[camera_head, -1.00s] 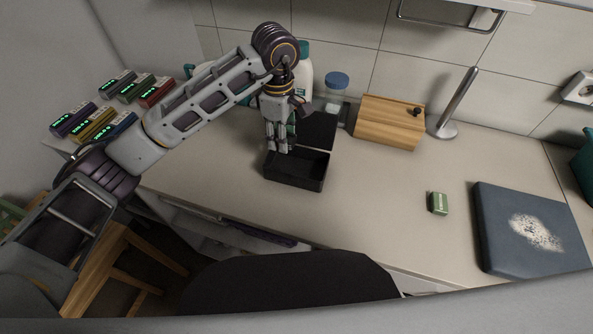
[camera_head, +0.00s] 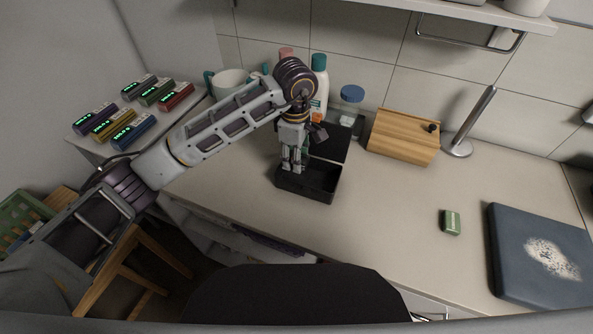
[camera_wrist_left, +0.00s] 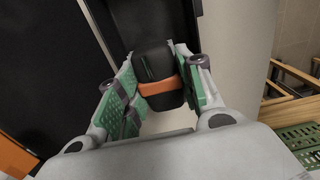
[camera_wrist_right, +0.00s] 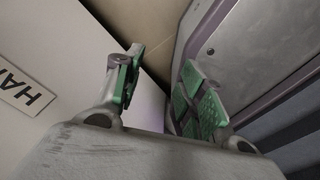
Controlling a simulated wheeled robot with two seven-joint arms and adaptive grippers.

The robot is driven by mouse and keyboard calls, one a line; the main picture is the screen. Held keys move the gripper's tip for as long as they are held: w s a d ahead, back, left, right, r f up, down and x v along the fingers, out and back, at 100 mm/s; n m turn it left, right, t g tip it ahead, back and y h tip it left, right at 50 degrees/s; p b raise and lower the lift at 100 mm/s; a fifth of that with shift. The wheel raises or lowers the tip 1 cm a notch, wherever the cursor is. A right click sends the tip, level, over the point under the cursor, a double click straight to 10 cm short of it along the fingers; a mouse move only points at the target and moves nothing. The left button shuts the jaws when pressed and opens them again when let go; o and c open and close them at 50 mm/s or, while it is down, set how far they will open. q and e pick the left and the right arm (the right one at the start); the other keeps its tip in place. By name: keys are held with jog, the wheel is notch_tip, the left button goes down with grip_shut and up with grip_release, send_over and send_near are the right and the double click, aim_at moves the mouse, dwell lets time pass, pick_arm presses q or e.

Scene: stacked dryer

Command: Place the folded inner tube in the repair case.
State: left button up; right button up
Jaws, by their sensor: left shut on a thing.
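The repair case (camera_head: 322,198) is an open black box on the counter, its lid (camera_head: 330,147) folded back behind it. My left gripper (camera_head: 291,168) is at the left part of the case, fingers pointing down. In the left wrist view my left gripper (camera_wrist_left: 158,88) is shut on the folded inner tube (camera_wrist_left: 156,66), a black bundle with an orange band. The tube is hidden by the fingers in the head view, and I cannot tell whether it touches the case floor. My right gripper (camera_wrist_right: 160,88) shows only in its wrist view, open and empty.
Bottles (camera_head: 319,80) and a blue-lidded jar (camera_head: 350,100) stand behind the case. A wooden box (camera_head: 402,137), a metal stand (camera_head: 460,145), a small green box (camera_head: 451,222) and a dark flat pad (camera_head: 510,265) lie to the right. The counter's middle is clear.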

aim_at(295, 178)
pick_arm(q)
notch_tip(295, 178, down, 2)
jog(key=shift+f, duration=1.35)
jog(key=shift+f+p, duration=0.3)
jog(key=shift+f, duration=0.5)
jog(key=o, duration=0.7)
jog(key=shift+c, duration=0.2)
jog(key=shift+o, duration=0.7)
jog(key=shift+r, duration=0.8)
notch_tip(295, 178, up, 4)
jog(key=shift+b, duration=0.35)
notch_tip(295, 178, up, 6)
jog(key=shift+f+b, duration=0.25)
jog(key=shift+b, duration=0.05)
jog(key=shift+r, duration=0.6)
pick_arm(e)
jog(key=shift+s+d+f, duration=0.15)
jog(key=shift+d+f, duration=0.1)
jog(key=shift+f, duration=0.1)
